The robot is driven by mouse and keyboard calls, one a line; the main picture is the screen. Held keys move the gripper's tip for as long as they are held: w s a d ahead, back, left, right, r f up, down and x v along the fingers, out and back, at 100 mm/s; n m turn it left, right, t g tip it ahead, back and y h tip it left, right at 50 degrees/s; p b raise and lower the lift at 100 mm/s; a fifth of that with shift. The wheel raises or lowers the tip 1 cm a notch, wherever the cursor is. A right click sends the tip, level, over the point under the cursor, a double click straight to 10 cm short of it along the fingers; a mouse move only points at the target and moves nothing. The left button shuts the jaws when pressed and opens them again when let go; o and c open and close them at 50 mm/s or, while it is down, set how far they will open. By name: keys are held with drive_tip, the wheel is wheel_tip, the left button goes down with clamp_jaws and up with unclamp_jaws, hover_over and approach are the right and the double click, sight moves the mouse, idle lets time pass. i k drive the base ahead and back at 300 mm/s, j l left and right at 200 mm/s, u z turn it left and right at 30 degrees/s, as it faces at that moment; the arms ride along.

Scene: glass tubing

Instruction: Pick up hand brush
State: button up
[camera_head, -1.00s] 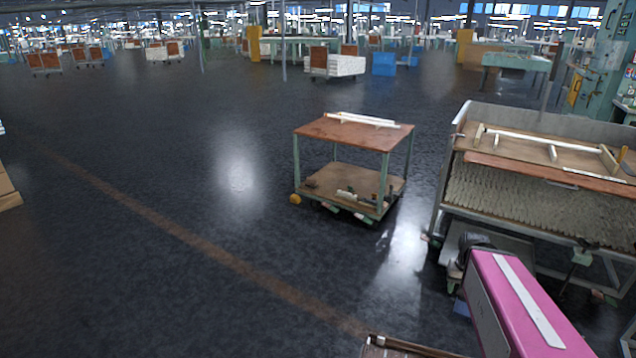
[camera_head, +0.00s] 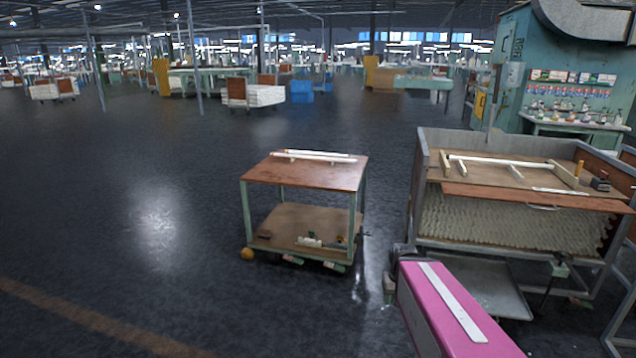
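I cannot make out a hand brush for certain. A small dark object (camera_head: 600,182) lies at the right end of the top of the right-hand workstation (camera_head: 425,185); it is too small to identify. Small white and dark items (camera_head: 318,242) lie on the lower shelf of the wooden cart (camera_head: 262,172); none is clearly a brush. My pink arm link with a white stripe crosses the lower right, with a dark joint at its far end. No gripper fingers show.
White tubes (camera_head: 315,156) lie on the cart's top. A white tube frame (camera_head: 500,163) lies on the workstation. A grey tray (camera_head: 480,285) sits low beneath it. A teal cabinet (camera_head: 508,75) stands behind. Open dark floor (camera_head: 90,200) lies left of the cart.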

sight(264, 233)
drive_tip(key=i+j, duration=0.15)
drive_tip(key=j, duration=0.2)
drive_tip(key=i+j, duration=0.1)
drive_tip(key=j, duration=0.25)
drive_tip(key=i+j+z, duration=0.1)
drive_tip(key=j, duration=0.3)
drive_tip(key=i+j, duration=0.2)
drive_tip(key=j, duration=0.15)
drive_tip(key=i+j, duration=0.1)
drive_tip(key=j, duration=0.3)
drive_tip(key=i+j+z, duration=0.1)
drive_tip(key=j, duration=0.25)
drive_tip(key=i+j, duration=0.15)
drive_tip(key=j, duration=0.25)
drive_tip(key=i+j, duration=0.3)
drive_tip(key=j, duration=0.15)
drive_tip(key=i+j+z, duration=0.1)
drive_tip(key=i+j, duration=0.2)
drive_tip(key=j, duration=0.15)
drive_tip(key=i+j, duration=0.3)
drive_tip(key=j, duration=0.15)
drive_tip(key=i+j, duration=0.25)
drive_tip(key=j, duration=0.2)
drive_tip(key=i+z, duration=0.05)
